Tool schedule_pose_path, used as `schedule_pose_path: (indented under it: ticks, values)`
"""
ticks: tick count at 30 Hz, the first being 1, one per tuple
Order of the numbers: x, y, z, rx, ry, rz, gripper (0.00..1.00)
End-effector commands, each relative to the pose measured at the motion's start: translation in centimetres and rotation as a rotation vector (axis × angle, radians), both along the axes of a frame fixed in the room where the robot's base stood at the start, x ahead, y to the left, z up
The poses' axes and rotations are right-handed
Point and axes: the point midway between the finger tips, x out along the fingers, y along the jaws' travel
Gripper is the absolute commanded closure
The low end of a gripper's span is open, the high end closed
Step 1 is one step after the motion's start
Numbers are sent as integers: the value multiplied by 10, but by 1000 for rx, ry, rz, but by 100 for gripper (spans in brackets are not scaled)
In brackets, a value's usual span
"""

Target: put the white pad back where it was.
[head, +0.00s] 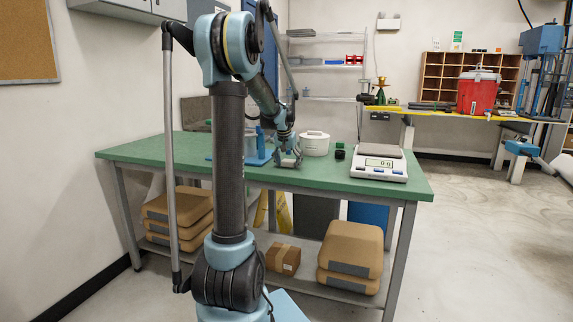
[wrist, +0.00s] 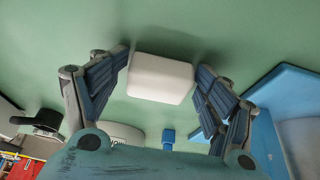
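The white pad (wrist: 160,78) is a small block with rounded edges, seen over the green tabletop in the wrist view. My gripper (wrist: 162,66) has one finger against each side of it and appears shut on it. A shadow lies beside the pad; I cannot tell whether it touches the table. In the head view my gripper (head: 289,160) is low over the table near its front edge, and the pad cannot be made out there.
A blue stand (head: 258,157) is close left of my gripper; its base shows in the wrist view (wrist: 285,88). A white round container (head: 315,144) stands just right. Beyond are a black knob-like item (head: 340,151) and a scale (head: 379,164). The green table (head: 310,175) is bare in front.

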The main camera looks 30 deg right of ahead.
Motion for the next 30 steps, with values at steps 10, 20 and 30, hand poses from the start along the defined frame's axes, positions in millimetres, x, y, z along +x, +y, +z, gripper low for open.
schedule_pose_path:
  ticks: [10,20,30]
  values:
    - [-3,3,21,-1,-2,0,27]
    - [-19,22,80,-1,-2,0,27]
    - [-29,33,117,-2,-1,0,27]
